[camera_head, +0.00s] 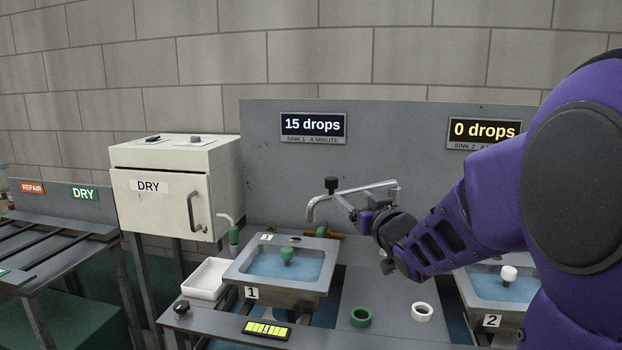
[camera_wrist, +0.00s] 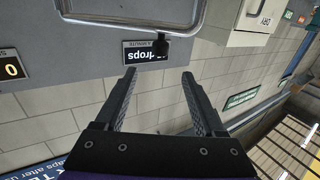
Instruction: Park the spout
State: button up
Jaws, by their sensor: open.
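The metal spout (camera_head: 352,195) is a bent tube with a black knob (camera_head: 331,184) on top. It stands out over the right back of sink 1 (camera_head: 243,275), its down-turned end near the basin's right rim. My gripper (camera_head: 352,208) is at the spout's right part, with the arm coming in from the right. In the wrist view my gripper (camera_wrist: 158,74) is open with nothing between its fingers. There the spout (camera_wrist: 125,21) and its black knob (camera_wrist: 160,45) lie past the fingertips. Whether a finger touches the spout is unclear.
Sink 1 holds water and a green plug (camera_head: 287,256). Sink 2 (camera_head: 492,305), with a white plug (camera_head: 508,274), is partly behind my arm. A green ring (camera_head: 361,317) and a white ring (camera_head: 422,311) lie between them. The displays read 15 drops (camera_head: 313,125) and 0 drops (camera_head: 484,131).

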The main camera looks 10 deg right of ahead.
jog(key=w+a, duration=0.3)
jog(key=w, duration=1.3)
jog(key=shift+w+a, duration=0.15)
jog(key=shift+w, duration=0.05)
grip_shut()
dwell(0.7)
